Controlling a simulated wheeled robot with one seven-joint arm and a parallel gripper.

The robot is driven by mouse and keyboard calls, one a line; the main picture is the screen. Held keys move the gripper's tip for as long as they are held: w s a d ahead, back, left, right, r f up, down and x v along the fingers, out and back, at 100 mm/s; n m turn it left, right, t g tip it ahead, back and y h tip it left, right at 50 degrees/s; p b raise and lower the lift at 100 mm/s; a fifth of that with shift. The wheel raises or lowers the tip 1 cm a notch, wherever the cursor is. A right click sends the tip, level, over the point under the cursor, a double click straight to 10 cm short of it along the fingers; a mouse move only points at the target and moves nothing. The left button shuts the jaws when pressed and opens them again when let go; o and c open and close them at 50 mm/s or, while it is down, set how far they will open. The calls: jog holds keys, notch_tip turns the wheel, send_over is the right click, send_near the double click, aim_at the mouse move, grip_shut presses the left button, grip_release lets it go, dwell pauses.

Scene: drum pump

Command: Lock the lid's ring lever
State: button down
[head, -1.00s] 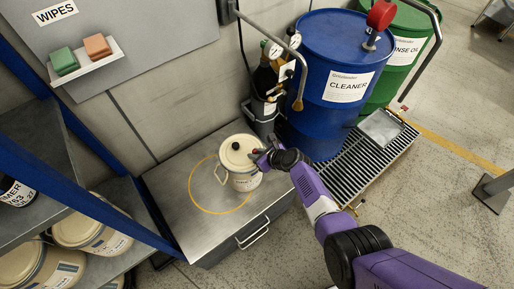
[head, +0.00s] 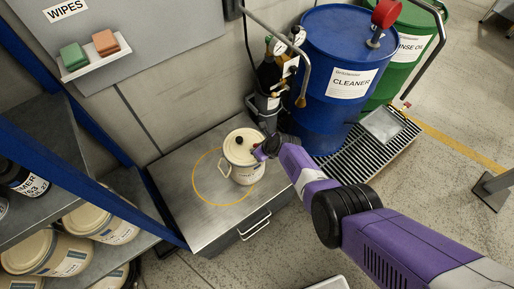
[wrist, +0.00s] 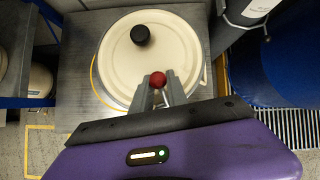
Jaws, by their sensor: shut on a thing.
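A cream can with a cream lid (head: 241,144) and a black knob stands on the metal bench, at the right part of the yellow circle. In the wrist view the lid (wrist: 120,60) fills the upper middle, with its black knob (wrist: 140,34) on top. A red ball-shaped tip (wrist: 158,78), which looks like the ring lever's end, sits at the lid's near rim. My gripper (wrist: 160,92) is shut on the red tip, its two grey fingers on either side. In the head view my gripper (head: 260,154) is at the can's right side. The rest of the lever is hidden.
The metal bench (head: 180,185) has free room left of the can. Gas bottles (head: 268,75) and a blue CLEANER drum (head: 330,105) stand close behind and right. A blue-framed shelf (head: 90,130) with more cans is at left.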

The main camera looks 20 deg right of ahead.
jog(key=c, duration=1.4)
grip_release()
jog(key=shift+c, duration=0.2)
jog(key=shift+b+v, duration=0.5)
jog(key=shift+v, duration=0.75)
jog(key=p+v, duration=0.1)
jog(key=v, duration=0.1)
jog(key=shift+s+r, duration=0.15)
jog(key=shift+r, duration=0.2)
jog(key=shift+v, duration=1.25)
